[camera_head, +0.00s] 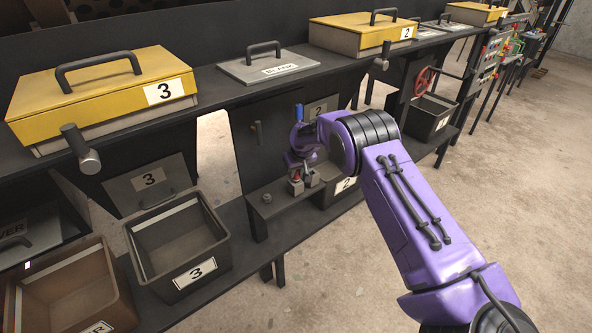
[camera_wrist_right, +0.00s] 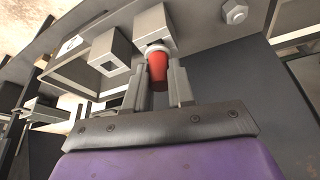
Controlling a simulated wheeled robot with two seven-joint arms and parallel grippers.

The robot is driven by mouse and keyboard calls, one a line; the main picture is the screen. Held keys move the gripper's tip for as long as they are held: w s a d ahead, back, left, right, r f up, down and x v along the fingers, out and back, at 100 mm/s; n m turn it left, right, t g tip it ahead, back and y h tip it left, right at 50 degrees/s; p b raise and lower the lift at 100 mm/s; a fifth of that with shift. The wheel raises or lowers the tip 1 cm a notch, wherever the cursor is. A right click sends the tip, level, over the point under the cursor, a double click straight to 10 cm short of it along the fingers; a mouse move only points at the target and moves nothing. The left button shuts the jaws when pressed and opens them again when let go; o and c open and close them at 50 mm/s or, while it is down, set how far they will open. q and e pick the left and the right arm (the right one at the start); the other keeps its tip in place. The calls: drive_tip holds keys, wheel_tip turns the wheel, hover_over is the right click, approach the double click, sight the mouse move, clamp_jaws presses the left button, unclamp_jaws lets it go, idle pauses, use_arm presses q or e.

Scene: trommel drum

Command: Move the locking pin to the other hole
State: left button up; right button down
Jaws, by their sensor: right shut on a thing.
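The locking pin (camera_wrist_right: 158,70) shows as a red tapered handle between the two fingers of my right gripper (camera_wrist_right: 158,78) in the wrist view. The gripper is shut on it. The pin's far end meets a grey square block (camera_wrist_right: 155,24); its shaft is hidden, so I cannot tell how deep it sits. A second grey square block (camera_wrist_right: 110,51) beside it, to the left, has an open dark hole. In the head view, my right gripper (camera_head: 297,178) is low at the small shelf near the bin marked 2, and the pin is barely visible. My left gripper is not in view.
A bolt head (camera_wrist_right: 234,12) sits on the grey plate right of the blocks. In the head view, a bin marked 3 (camera_head: 184,240) stands left of the shelf, and yellow lidded boxes (camera_head: 104,88) stand above. Open concrete floor lies at the right.

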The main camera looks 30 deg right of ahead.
drive_tip(key=shift+f, duration=0.1)
drive_tip(key=c, duration=0.9)
unclamp_jaws()
wheel_tip(320, 180, up, 8)
drive_tip(key=p, duration=0.6)
drive_tip(key=shift+p, duration=0.3)
